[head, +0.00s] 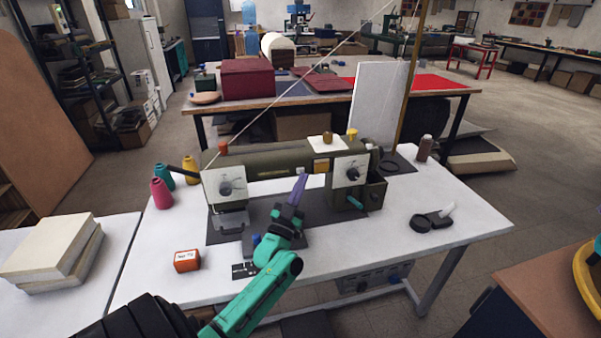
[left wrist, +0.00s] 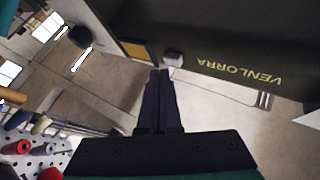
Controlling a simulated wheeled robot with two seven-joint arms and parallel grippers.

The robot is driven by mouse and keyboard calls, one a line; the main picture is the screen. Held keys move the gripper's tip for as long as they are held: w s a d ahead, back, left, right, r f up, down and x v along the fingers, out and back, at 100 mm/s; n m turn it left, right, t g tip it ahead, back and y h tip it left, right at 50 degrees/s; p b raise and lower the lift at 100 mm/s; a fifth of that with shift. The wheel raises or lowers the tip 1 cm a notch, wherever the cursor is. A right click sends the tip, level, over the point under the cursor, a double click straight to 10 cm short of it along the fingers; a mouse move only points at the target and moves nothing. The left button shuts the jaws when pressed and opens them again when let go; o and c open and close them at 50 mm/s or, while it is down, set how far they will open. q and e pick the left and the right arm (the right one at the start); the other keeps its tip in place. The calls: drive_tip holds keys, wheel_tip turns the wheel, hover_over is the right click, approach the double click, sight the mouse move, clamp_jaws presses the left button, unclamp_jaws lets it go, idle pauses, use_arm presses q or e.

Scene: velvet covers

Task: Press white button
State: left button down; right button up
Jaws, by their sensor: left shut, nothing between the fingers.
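The olive-green sewing machine (head: 270,160) stands on the white table. A small white button (left wrist: 173,58) sits on the machine body beside the VENLORRA lettering in the left wrist view. In the head view a small pale spot at the machine's front (head: 301,170) appears to be that button, just at my fingertips. My left gripper (head: 302,177) is shut and empty, its dark purple fingers pointing at the machine. In the left wrist view the fingertips (left wrist: 160,72) are close beside the button; I cannot tell whether they touch it. My right gripper is not in view.
Thread spools (head: 161,193) stand at the table's left. An orange box (head: 187,261) lies near the front edge. A black tape dispenser-like object (head: 431,220) and a brown spool (head: 425,148) are on the right. Books (head: 50,250) lie on the left table. The table's front right is clear.

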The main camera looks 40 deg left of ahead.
use_arm(q)
drive_tip(key=shift+w+a, duration=0.25)
drive_tip(key=shift+a, duration=0.1)
drive_tip(key=shift+w+a, duration=0.1)
drive_tip(key=shift+a, duration=0.1)
drive_tip(key=shift+d, duration=0.1)
idle(0.4)
drive_tip(key=shift+s+d, duration=0.4)
drive_tip(key=shift+d, duration=0.1)
drive_tip(key=s+d+p, duration=0.1)
drive_tip(key=d+p, duration=0.1)
drive_tip(key=s+d+p, duration=0.2)
drive_tip(key=d, duration=0.1)
drive_tip(key=shift+s, duration=0.2)
